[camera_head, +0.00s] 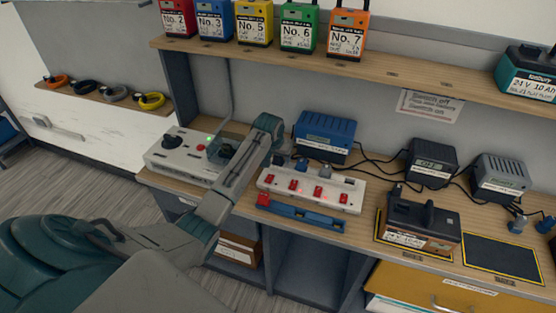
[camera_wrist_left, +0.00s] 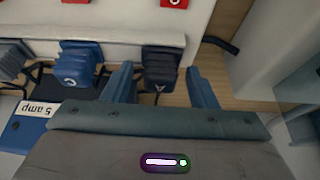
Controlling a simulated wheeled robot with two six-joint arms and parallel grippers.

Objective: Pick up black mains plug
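A black mains plug (camera_wrist_left: 162,68) shows in the wrist view beside the edge of the white socket strip. My left gripper (camera_wrist_left: 159,72) is open, with one finger on each side of this plug and visible gaps between. In the head view, my left arm reaches over the bench and its gripper (camera_head: 270,140) is at the left end of the white socket strip (camera_head: 311,190). A small dark plug (camera_head: 279,160) shows just below it there. A blue plug (camera_wrist_left: 82,65) stands beside the black one in the wrist view. My right gripper is not in view.
A grey box with a red knob (camera_head: 169,140) stands close left of the gripper. A blue charger (camera_head: 324,138) is behind the strip, with cables running right to dark chargers (camera_head: 432,162). A shelf with coloured batteries (camera_head: 299,29) hangs above. A blue tool (camera_head: 301,214) lies in front.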

